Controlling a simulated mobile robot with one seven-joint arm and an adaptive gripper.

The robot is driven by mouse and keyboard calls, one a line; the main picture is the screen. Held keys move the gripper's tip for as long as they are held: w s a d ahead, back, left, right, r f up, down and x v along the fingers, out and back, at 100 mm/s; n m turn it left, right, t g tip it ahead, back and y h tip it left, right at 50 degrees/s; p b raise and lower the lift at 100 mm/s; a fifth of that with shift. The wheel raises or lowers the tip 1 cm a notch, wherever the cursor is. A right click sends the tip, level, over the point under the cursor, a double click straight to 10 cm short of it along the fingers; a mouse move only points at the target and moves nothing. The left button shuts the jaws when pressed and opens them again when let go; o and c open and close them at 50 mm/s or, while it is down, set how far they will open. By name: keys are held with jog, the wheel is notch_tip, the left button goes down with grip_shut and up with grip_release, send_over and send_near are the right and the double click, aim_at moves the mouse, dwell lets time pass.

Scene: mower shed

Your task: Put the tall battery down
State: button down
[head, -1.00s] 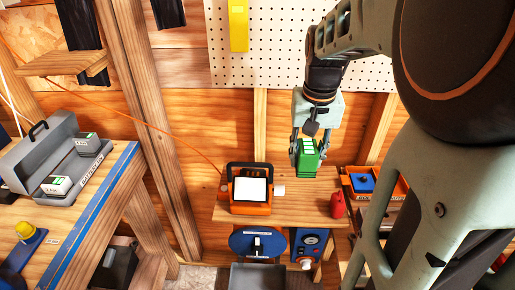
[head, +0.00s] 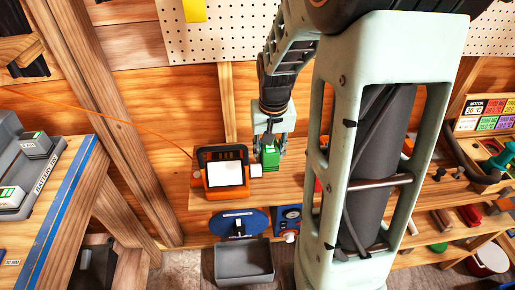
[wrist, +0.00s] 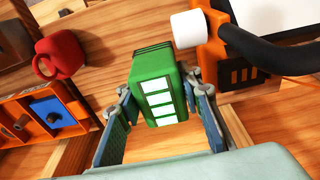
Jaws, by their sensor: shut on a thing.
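The tall battery is a green block with a row of pale lit panels (wrist: 158,103). My gripper (wrist: 160,112) is shut on it, with one finger on each side. In the head view the battery (head: 270,157) is upright, low at the wooden shelf (head: 228,200), just right of the orange device with a white screen (head: 225,173). I cannot tell whether its base touches the shelf. The gripper (head: 269,143) is directly above it. My arm covers the shelf's right part in the head view.
A white cylinder and black handle on the orange device (wrist: 238,62) are close beside the battery. A red mug (wrist: 60,55) and an orange tray with a blue item (wrist: 50,115) are on the other side. A grey bin (head: 243,262) is below. Bare wood lies around the battery.

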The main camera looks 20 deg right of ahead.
aim_at(269, 165)
jog(key=shift+f, duration=2.7)
jog(key=shift+f+b, duration=0.15)
jog(key=shift+b, duration=0.2)
jog(key=c, duration=1.4)
grip_release()
